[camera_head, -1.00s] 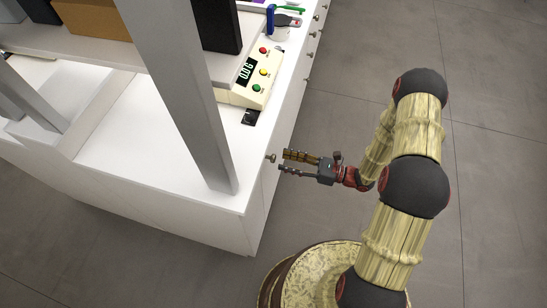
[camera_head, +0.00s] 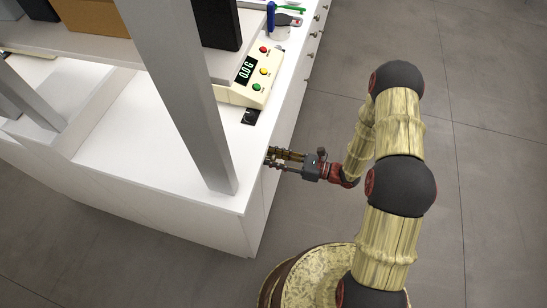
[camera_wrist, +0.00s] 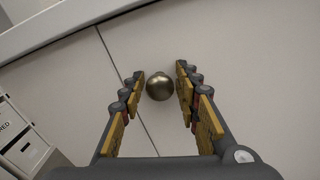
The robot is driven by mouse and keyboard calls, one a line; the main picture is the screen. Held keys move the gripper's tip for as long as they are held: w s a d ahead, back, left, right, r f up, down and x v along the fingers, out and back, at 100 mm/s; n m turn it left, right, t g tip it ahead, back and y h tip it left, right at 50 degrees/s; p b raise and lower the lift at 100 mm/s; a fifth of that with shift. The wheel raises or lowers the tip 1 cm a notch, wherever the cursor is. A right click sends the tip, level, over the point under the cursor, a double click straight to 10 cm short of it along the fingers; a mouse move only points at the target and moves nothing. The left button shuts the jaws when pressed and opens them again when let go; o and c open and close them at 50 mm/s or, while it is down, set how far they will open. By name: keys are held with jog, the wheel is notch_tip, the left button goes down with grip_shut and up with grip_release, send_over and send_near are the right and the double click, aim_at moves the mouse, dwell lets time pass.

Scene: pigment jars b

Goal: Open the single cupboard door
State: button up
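The cupboard door (camera_wrist: 235,60) is a pale flat panel under the white worktop, and it looks shut. A round brass knob (camera_wrist: 159,87) sits on it near a seam between panels. My gripper (camera_wrist: 160,83) is open, with one finger on each side of the knob and a gap showing on both sides. In the head view my gripper (camera_head: 272,158) reaches the cabinet front below the counter edge. The knob is hidden there by the fingers.
The white counter (camera_head: 150,150) carries a scale with coloured buttons (camera_head: 252,80). A grey post (camera_head: 185,100) rises from its near corner. Several drawer knobs line the front farther back. Grey floor (camera_head: 480,200) is free to the right. Labelled boxes (camera_wrist: 22,140) show at lower left in the wrist view.

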grip_shut()
dwell(0.6)
